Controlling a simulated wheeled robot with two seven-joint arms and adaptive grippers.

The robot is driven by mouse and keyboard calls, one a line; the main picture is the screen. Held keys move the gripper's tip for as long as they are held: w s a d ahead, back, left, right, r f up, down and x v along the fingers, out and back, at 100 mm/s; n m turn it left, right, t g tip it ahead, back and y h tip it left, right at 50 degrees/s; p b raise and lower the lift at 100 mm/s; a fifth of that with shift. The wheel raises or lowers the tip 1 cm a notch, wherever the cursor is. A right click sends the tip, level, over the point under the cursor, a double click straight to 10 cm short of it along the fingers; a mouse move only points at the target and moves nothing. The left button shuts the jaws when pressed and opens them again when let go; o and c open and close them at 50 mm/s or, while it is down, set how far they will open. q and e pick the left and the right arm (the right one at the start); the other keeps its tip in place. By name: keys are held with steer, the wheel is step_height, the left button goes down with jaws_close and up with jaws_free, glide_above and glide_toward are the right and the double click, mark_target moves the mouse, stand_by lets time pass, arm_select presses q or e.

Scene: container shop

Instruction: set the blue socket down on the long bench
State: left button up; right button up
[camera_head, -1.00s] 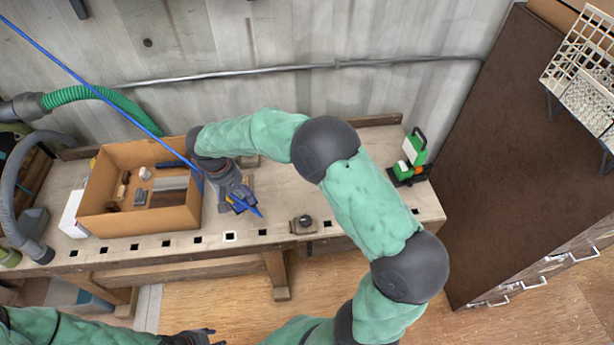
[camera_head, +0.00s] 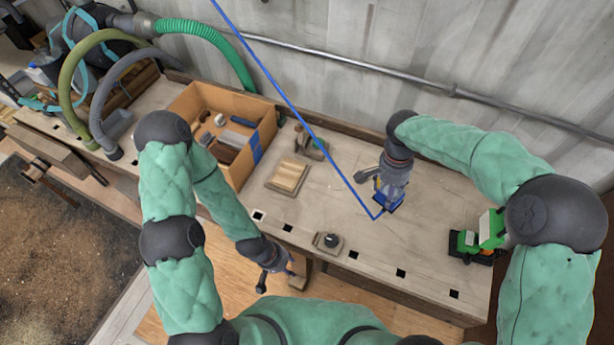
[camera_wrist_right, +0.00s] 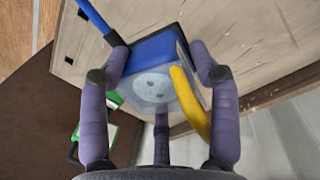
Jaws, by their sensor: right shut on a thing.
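The blue socket (camera_head: 388,203) shows below my right gripper (camera_head: 386,193), over the long bench (camera_head: 430,245). A blue cable (camera_head: 290,103) runs from the socket up to the top edge. I cannot tell whether the socket touches the bench top. My left gripper (camera_head: 280,286) looks open and empty, in front of the bench's front edge.
A cardboard box (camera_head: 262,145) of small parts stands on the bench at left. A wooden block (camera_head: 288,177) and a small dark-knobbed device (camera_head: 328,242) lie nearer the middle. A green and white device (camera_head: 480,242) stands at right. Bare bench surrounds the socket.

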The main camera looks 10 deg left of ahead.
steer(key=s+a+f+m+y, duration=0.1)
steer(key=s+a+m, duration=0.1)
steer(key=s+m, duration=0.8)
steer(key=shift+s+f+m+b, duration=0.2)
steer(key=shift+f+m+b, duration=0.2)
steer(key=shift+m, duration=1.5)
steer(key=shift+d, duration=0.15)
steer(key=d+f+b, duration=0.1)
steer(key=d+f, duration=0.1)
steer(key=d, duration=0.2)
steer(key=w+d+f+b, duration=0.1)
steer(key=d+f, duration=0.2)
steer(key=d, duration=0.1)
steer(key=d+f+b, duration=0.1)
steer(key=d+f, duration=0.2)
steer(key=d, duration=0.1)
steer(key=shift+w+d+f+b, duration=0.1)
steer(key=shift+w+d+b, duration=0.05)
steer(key=shift+w+b, duration=0.15)
steer(key=shift+d+f, duration=0.55)
steer(key=shift+f, duration=0.05)
steer(key=shift+d+f+b, duration=0.2)
steer(key=shift+f+b, duration=0.75)
steer(key=shift+f, duration=0.8)
